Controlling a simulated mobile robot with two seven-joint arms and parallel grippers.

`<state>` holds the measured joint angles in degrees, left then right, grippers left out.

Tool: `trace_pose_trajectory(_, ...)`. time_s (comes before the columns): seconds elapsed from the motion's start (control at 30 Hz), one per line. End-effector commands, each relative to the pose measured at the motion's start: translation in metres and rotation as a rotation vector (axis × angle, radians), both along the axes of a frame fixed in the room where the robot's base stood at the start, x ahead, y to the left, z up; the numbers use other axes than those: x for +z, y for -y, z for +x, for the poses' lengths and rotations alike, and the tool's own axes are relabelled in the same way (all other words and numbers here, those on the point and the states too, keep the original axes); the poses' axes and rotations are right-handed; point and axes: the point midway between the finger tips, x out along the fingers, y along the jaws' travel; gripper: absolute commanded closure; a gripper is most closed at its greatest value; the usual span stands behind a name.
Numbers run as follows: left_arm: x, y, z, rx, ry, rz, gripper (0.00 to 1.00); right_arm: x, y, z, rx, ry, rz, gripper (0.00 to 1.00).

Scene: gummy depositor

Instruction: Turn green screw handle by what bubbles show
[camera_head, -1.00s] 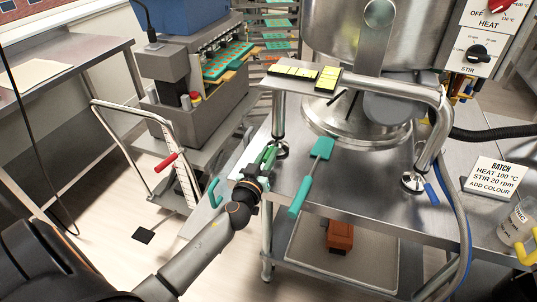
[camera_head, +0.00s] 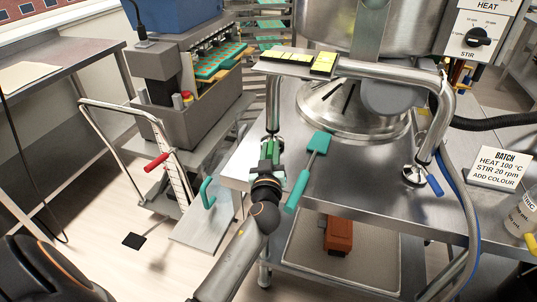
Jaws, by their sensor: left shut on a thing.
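The green screw handle (camera_head: 275,150) is at the foot of the left front leg of the kettle frame. My left gripper (camera_head: 268,166) is shut on the handle and hides part of it. The handle points toward the front of the steel table. Yellow-green bubble vials (camera_head: 323,63) sit in dark holders on top of the frame, above this leg. The bubbles are too small to read clearly. A blue screw handle (camera_head: 434,185) is at the right front foot. My right gripper is not in view.
A teal spatula (camera_head: 308,170) lies on the steel table (camera_head: 345,195) just right of my gripper. A batch card (camera_head: 499,166) stands at the right. A trolley with a red grip (camera_head: 157,162) and a plate with a teal handle (camera_head: 208,192) are at the left.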

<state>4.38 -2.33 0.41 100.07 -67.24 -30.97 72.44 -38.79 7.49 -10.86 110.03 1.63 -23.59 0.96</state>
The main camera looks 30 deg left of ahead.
Motion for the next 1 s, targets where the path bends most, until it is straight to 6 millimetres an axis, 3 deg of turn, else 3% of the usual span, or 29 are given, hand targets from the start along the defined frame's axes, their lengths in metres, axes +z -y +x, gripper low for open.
trace_pose_trajectory(0.2, -0.0002, 0.0003, -0.0002, -0.001, -0.002, -0.002, 1.00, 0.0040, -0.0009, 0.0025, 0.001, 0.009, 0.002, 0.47)
trace_pose_trajectory(0.23, -0.0002, 0.0003, -0.0002, -0.001, -0.002, -0.002, 0.76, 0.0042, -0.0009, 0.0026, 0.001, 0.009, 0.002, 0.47)
trace_pose_trajectory(0.5, -0.0003, 0.0001, -0.0002, -0.001, -0.002, -0.001, 0.47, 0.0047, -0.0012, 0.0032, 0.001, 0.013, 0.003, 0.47)
trace_pose_trajectory(1.0, -0.0008, -0.0019, 0.0017, -0.003, -0.002, 0.000, 0.47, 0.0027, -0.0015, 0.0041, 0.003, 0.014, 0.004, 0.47)
